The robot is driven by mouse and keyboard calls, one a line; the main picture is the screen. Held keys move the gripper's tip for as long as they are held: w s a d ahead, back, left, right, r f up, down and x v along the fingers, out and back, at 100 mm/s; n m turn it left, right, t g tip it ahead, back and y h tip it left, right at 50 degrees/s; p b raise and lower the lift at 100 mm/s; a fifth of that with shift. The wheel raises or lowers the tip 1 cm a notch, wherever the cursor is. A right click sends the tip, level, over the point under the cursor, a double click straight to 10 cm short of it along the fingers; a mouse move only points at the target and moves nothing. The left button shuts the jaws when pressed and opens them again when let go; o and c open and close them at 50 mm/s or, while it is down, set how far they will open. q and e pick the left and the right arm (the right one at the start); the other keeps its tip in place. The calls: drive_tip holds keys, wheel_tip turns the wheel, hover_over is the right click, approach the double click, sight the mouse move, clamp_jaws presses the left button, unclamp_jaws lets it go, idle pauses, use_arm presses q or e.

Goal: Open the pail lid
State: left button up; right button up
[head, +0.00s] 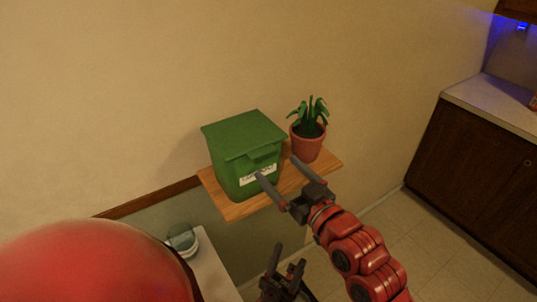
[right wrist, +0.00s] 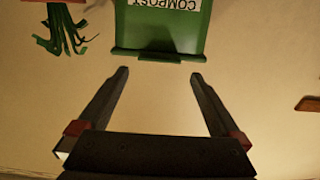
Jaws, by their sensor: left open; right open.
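A green pail (head: 232,174) with a white label stands on a wooden shelf, and its green lid (head: 243,133) is down. In the right wrist view the pail (right wrist: 185,30) appears upside down, its label reads COMPOST, and the lid's front lip (right wrist: 150,55) lies just beyond my fingertips. My right gripper (head: 276,167) is open and empty in front of the pail; its two spread fingers also show in the right wrist view (right wrist: 160,74). My left gripper (head: 288,256) is open and empty, low below the shelf.
A potted plant (head: 307,143) stands right of the pail on the wooden shelf (head: 243,209). A small round container (head: 184,241) sits on a white surface at the lower left. A dark cabinet (head: 470,165) with a pale counter is at the right, with tiled floor before it.

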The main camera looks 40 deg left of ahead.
sight(265, 155)
drive_tip(key=shift+p+x, duration=0.75)
drive_tip(key=shift+x, duration=2.05)
drive_tip(key=shift+c, duration=0.3)
clamp_jaws()
